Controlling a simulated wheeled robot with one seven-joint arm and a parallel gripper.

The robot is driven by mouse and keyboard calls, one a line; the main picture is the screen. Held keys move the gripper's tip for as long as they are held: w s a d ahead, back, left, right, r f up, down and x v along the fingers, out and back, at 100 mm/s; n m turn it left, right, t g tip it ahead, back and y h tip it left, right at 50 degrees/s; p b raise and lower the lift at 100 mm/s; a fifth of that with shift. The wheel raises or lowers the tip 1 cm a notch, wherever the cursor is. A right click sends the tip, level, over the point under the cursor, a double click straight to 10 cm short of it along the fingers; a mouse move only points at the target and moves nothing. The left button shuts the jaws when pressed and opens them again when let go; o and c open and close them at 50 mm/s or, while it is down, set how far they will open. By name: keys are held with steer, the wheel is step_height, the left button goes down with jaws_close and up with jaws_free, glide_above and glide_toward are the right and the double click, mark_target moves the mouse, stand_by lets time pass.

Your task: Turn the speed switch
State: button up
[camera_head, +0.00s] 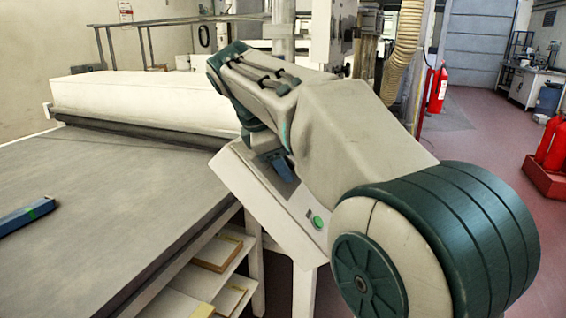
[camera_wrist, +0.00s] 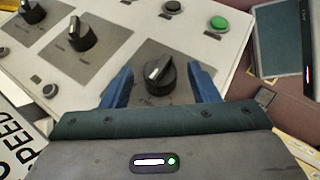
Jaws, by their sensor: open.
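In the wrist view a black rotary knob (camera_wrist: 158,76) with a pale pointer stands on a grey plate of the sloped white control panel (camera_wrist: 130,14). My gripper (camera_wrist: 163,80) is open, with one blue finger on each side of this knob. I cannot tell whether either finger touches it. Two similar knobs, a middle one (camera_wrist: 80,36) and a far-left one (camera_wrist: 28,9), sit up and left. A sign ending in "PEED" (camera_wrist: 14,138) shows at lower left; knob labels are too small to read. In the head view my arm hides much of the panel (camera_head: 240,182) and its knobs.
A green button (camera_wrist: 218,23) and black buttons (camera_wrist: 173,6) sit near the knobs. In the head view a wide conveyor (camera_head: 120,185) lies left, with a blue bar (camera_head: 27,215) on it. Shelves (camera_head: 205,280) are below. Red extinguishers (camera_head: 553,145) stand far right.

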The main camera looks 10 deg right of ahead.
steer(key=c, duration=1)
